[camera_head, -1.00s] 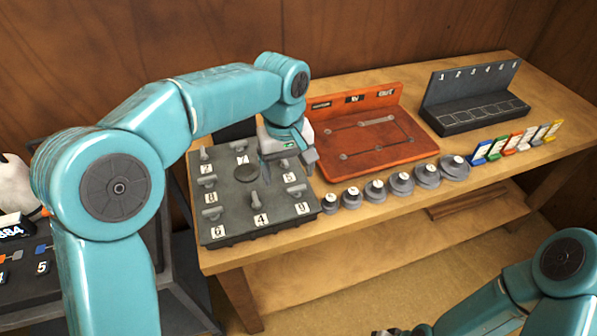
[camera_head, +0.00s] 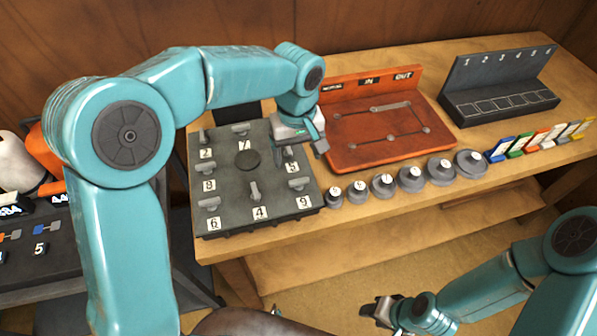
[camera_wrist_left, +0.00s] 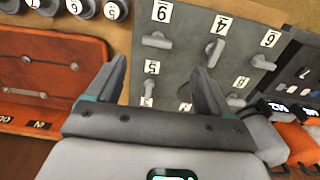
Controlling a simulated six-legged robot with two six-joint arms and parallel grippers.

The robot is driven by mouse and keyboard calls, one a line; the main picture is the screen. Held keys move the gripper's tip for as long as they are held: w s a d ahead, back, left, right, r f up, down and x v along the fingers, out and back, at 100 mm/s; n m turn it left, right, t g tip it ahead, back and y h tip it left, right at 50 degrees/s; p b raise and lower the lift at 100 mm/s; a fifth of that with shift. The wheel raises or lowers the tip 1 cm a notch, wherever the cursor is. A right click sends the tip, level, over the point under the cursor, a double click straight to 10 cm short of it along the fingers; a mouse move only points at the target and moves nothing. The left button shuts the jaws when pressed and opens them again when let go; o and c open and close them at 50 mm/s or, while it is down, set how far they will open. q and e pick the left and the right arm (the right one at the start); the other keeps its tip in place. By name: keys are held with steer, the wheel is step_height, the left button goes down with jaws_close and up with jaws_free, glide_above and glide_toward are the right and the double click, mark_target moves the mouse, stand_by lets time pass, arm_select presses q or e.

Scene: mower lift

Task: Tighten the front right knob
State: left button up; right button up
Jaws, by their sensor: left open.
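A dark grey board (camera_head: 226,222) on the wooden bench carries several grey knobs with number labels. The front right knob (camera_head: 298,184), with label 9 below it, stands at the board's front right corner; it also shows in the left wrist view (camera_wrist_left: 156,41). My left gripper (camera_head: 304,151) hangs over the board's right edge, behind that knob and apart from it. In the left wrist view the jaws (camera_wrist_left: 157,70) are open with label 5 between them, and knob 9 lies beyond the tips. My right gripper (camera_head: 379,311) is low in front of the bench; its jaw gap is unclear.
Several round grey weights (camera_head: 383,186) line the bench front to the board's right. An orange-red panel (camera_head: 376,150) stands behind them. A black numbered rack (camera_head: 498,105) and coloured cards (camera_head: 540,140) are farther right. Another dark panel (camera_head: 40,262) is at the left.

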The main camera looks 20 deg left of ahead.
mark_target(299, 180)
arm_select(q)
step_height(299, 180, down, 8)
steer(key=shift+f+p, duration=0.15)
steer(key=shift+p, duration=0.35)
steer(key=shift+w+d+f, duration=0.1)
steer(key=shift+f, duration=0.3)
steer(key=shift+w+d+f, duration=0.1)
steer(key=shift+w+f, duration=0.15)
steer(key=shift+w, duration=0.05)
steer(key=shift+s+r, duration=0.1)
steer(key=shift+s, duration=0.15)
steer(key=shift+c, duration=0.3)
steer(key=c, duration=1)
